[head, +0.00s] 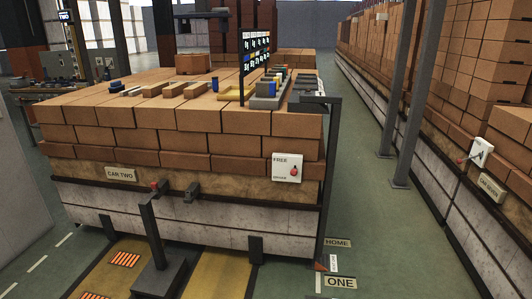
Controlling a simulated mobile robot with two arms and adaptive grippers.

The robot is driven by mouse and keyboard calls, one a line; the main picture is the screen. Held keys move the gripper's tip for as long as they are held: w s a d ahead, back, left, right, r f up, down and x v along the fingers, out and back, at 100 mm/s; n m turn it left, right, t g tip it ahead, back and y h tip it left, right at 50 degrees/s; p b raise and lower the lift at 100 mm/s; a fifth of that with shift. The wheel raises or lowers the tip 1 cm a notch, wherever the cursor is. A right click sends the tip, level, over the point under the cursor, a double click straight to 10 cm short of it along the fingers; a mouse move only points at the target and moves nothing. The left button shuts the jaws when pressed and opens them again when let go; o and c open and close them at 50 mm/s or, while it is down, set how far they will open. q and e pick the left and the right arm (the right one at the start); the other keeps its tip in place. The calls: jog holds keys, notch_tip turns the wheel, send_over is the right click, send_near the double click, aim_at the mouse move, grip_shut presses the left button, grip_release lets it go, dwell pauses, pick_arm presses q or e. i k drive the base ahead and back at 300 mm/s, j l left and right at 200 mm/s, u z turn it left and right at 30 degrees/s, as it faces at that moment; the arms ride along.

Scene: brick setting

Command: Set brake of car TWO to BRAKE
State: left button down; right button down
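Car TWO, a brick-loaded car with a pale lower side (200,222), stands in the middle of the head view. Its sign (121,174) reads CAR TWO. A white brake plate (281,165) is on the car's near face toward the right corner. FREE is printed at the plate's top, and a smaller word at its bottom is hard to read. A red-knobbed lever (294,171) sits on the plate's right side, around mid-height or slightly below. Its exact setting is hard to tell. Neither of my grippers is in view, and nothing touches the lever.
A second brick car at right carries its own white plate (481,152) and sign (490,188). A dark post on a base (163,276) stands before car TWO. Grey columns (400,180) stand in the right aisle. Green floor (400,240) is open near the HOME (338,243) and ONE (341,282) signs.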

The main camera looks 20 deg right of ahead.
aim_at(294, 172)
jog(key=i+z, duration=0.15)
jog(key=i, duration=0.35)
jog(key=i+j+z, duration=0.15)
jog(key=i, duration=0.35)
jog(key=i+j+z, duration=0.15)
jog(key=i, duration=0.35)
jog(key=i+j+z, duration=0.15)
jog(key=i, duration=0.35)
jog(key=j, duration=0.1)
